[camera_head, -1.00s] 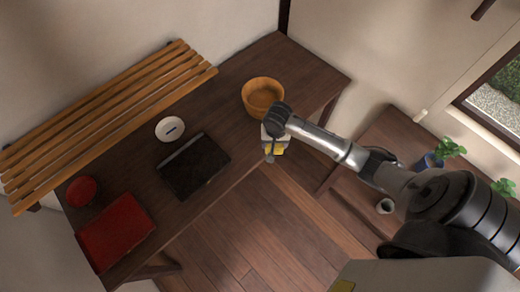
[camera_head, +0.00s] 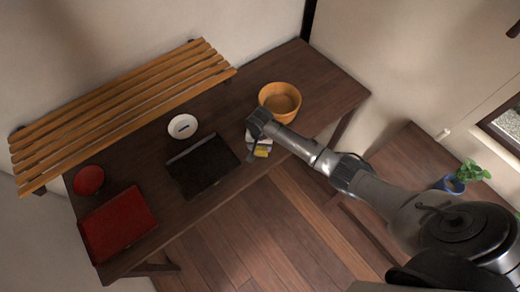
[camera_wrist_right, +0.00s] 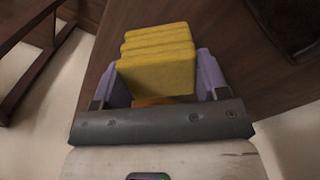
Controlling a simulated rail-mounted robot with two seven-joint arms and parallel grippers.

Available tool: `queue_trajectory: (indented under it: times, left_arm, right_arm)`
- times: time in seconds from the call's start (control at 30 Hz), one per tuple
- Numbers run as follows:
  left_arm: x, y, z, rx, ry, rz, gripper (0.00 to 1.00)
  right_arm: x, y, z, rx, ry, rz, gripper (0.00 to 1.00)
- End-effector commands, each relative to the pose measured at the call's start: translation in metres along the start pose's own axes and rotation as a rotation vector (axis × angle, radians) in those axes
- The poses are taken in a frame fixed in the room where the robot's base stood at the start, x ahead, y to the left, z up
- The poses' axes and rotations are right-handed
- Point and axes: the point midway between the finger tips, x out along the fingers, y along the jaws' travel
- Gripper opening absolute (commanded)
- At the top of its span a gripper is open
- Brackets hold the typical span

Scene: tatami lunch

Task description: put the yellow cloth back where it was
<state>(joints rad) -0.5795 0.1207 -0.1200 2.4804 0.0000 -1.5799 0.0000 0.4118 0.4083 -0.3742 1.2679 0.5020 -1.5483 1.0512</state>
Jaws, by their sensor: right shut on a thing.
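The yellow cloth (camera_wrist_right: 158,62) is a folded, ridged block. In the right wrist view it sits between the two purple fingers of my right gripper (camera_wrist_right: 160,80), which is shut on it. In the head view the cloth (camera_head: 261,152) shows at the end of my right arm, by the front edge of the dark wooden table (camera_head: 225,105), below the wooden bowl (camera_head: 280,100). I cannot tell whether the cloth touches the table. My left gripper is not in view.
A black tray (camera_head: 203,166) lies left of the gripper. A white dish (camera_head: 182,126), a red bowl (camera_head: 89,180) and a red tray (camera_head: 118,225) are farther left. A slatted wooden shelf (camera_head: 120,110) runs along the wall. Bare table shows around the bowl.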

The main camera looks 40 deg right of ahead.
Motion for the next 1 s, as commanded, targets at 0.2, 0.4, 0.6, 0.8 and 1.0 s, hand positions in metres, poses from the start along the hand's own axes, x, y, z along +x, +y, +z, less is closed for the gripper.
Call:
queue_trajectory:
  times: [0.2, 0.4, 0.6, 0.8, 1.0]
  left_arm:
    - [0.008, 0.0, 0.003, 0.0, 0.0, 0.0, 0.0]
    - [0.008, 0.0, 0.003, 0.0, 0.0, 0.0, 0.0]
    - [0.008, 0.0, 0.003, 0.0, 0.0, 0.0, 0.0]
    - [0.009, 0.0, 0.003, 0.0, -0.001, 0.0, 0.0]
    - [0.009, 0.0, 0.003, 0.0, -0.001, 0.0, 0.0]
  right_arm:
    - [0.029, 0.0, 0.001, 0.0, -0.001, 0.001, 0.48]
    - [0.036, 0.0, 0.001, 0.0, 0.0, -0.001, 0.48]
    - [0.036, 0.0, 0.001, 0.0, 0.0, 0.0, 0.48]
    - [0.039, 0.001, 0.001, -0.001, -0.001, 0.0, 0.77]
    - [0.039, 0.001, 0.001, 0.0, -0.001, 0.0, 0.93]
